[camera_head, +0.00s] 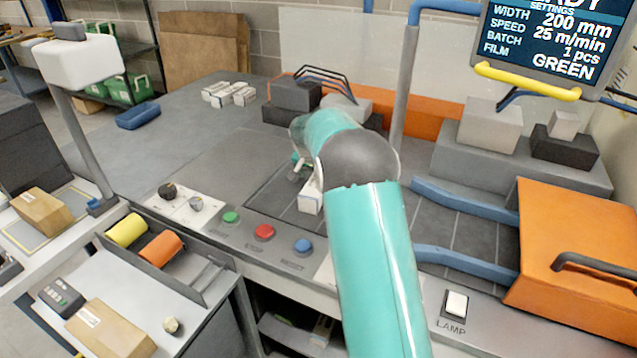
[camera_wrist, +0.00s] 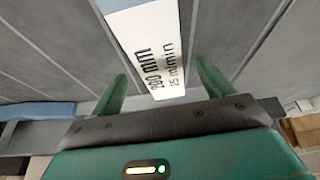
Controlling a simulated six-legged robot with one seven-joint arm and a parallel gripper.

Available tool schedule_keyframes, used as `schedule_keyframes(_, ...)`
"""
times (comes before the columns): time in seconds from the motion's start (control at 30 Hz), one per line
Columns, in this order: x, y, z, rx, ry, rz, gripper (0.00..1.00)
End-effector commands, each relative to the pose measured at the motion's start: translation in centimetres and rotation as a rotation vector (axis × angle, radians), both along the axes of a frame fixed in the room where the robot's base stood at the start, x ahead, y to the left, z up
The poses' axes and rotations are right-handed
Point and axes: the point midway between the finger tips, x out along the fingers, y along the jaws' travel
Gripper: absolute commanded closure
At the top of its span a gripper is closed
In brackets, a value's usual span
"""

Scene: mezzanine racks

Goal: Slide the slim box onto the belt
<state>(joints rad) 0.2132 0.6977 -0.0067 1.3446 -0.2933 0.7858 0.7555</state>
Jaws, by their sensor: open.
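The slim box is white and printed "200 mm" and "25 m/min" in the wrist view (camera_wrist: 150,35). In the head view its end (camera_head: 310,198) shows beside my arm, on the dark belt (camera_head: 268,192); the rest is hidden. My gripper (camera_wrist: 162,78) is open. Its two green fingers stand on either side of the box's near end, with a visible gap on each side. In the head view my teal arm hides most of the gripper.
Several white boxes (camera_head: 229,94) lie on the grey table behind. Coloured buttons (camera_head: 264,232) line the front edge. Blue guide rails (camera_head: 465,205) and an orange cover (camera_head: 575,240) stand right. A screen (camera_head: 550,35) hangs above, reading film green. The table's left part is mostly clear.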

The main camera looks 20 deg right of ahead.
Motion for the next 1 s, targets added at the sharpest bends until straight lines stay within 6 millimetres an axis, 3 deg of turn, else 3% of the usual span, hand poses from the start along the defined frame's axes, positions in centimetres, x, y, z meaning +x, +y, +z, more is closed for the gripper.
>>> schedule_keyframes(0.2, -1.3, 1.3, 4.6, -0.002, -0.002, 0.001, 0.20)
schedule_keyframes(0.4, -2.0, 2.1, 7.1, -0.001, 0.000, 0.001, 0.20)
schedule_keyframes(1.0, -2.2, 2.3, 7.7, -0.001, 0.001, 0.002, 0.20)
